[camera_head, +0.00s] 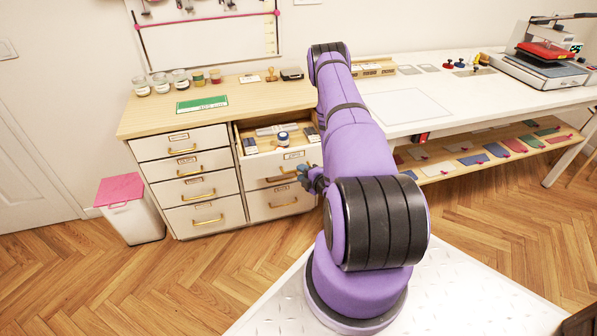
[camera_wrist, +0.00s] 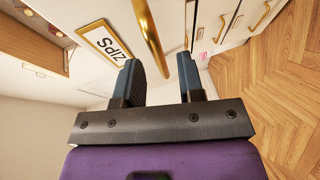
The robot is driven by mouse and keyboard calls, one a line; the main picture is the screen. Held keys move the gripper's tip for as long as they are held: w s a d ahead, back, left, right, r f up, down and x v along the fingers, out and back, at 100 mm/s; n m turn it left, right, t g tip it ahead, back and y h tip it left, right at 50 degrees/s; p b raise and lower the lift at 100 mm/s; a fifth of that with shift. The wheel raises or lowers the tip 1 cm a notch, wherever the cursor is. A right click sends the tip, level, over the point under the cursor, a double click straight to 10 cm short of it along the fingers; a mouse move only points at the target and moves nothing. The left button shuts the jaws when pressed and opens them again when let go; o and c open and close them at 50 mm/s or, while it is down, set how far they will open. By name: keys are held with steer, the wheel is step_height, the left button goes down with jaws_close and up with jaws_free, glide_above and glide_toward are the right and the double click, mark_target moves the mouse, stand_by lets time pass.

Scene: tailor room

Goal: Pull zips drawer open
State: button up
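The zips drawer is pulled out from the cabinet, with its label reading ZIPS (camera_wrist: 108,42) on its white front (camera_head: 265,165). In the wrist view its brass handle (camera_wrist: 149,32) runs down from the top edge, and its near end appears between my fingertips. My gripper (camera_wrist: 160,75) is open, its two dark blue fingers apart. I cannot tell whether they touch the handle. In the head view my gripper (camera_head: 310,178) is at the right side of the drawer front, partly hidden by my arm.
A small blue and white jar (camera_head: 283,138) and boxes lie inside the open drawer. The left column of closed drawers (camera_head: 190,165) has brass handles. A white bin with a pink lid (camera_head: 120,190) stands at left. The wooden floor (camera_head: 215,270) in front is clear.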

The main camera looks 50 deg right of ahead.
steer(key=v, duration=0.8)
stand_by(0.4)
